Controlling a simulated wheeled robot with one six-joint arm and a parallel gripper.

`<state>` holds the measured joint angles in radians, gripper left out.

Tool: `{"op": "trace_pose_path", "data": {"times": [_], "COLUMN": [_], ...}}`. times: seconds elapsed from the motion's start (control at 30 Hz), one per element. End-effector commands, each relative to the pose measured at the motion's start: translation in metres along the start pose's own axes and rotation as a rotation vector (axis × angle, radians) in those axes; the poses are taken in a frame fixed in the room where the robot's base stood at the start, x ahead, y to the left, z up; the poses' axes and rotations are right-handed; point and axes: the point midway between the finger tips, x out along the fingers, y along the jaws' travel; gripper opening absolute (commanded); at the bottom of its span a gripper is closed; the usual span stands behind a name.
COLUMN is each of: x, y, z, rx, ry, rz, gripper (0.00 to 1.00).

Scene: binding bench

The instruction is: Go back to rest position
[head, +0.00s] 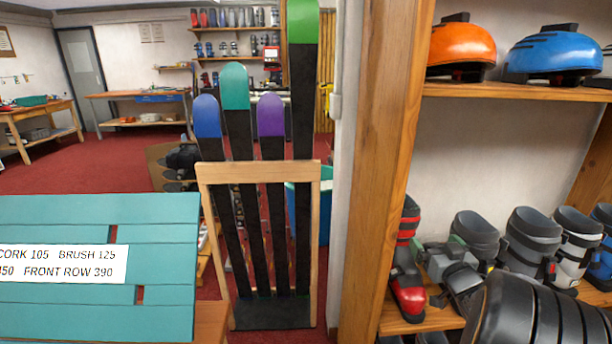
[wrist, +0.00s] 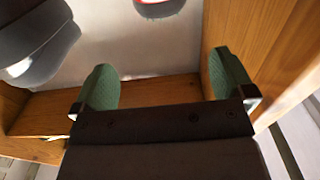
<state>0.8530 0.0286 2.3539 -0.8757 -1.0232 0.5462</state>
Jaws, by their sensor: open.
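My gripper (wrist: 164,78) shows in the wrist view with its two green-padded fingers wide apart. It is open, and nothing sits between the fingers. Behind them are a pale wall and the wooden boards of a shelf (wrist: 150,92). A dark and grey rounded object (wrist: 45,50), partly cut off, is at the upper left of that view, apart from the fingers.
A wooden shelf post (head: 385,170) stands close on the right. The shelving holds orange (head: 461,45) and blue (head: 555,52) helmets above several boots (head: 533,240). A wooden rack (head: 312,250) holds skis at centre. A teal slatted board (head: 100,310) is at lower left. Red floor is open behind.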

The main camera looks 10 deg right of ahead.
Motion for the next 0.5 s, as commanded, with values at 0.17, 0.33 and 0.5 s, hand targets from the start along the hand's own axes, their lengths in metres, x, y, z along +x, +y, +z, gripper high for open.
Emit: {"op": "trace_pose_path", "data": {"times": [0.17,0.33,0.5], "x": [-0.003,-0.033,-0.069], "y": [0.021,0.053,0.023], "z": [0.026,0.065,0.056], "rx": [-0.048,-0.056,-0.022], "ry": [-0.144,-0.463,-0.812], "rz": [0.117,0.359,0.456], "gripper": [1.00,1.00,1.00]}}
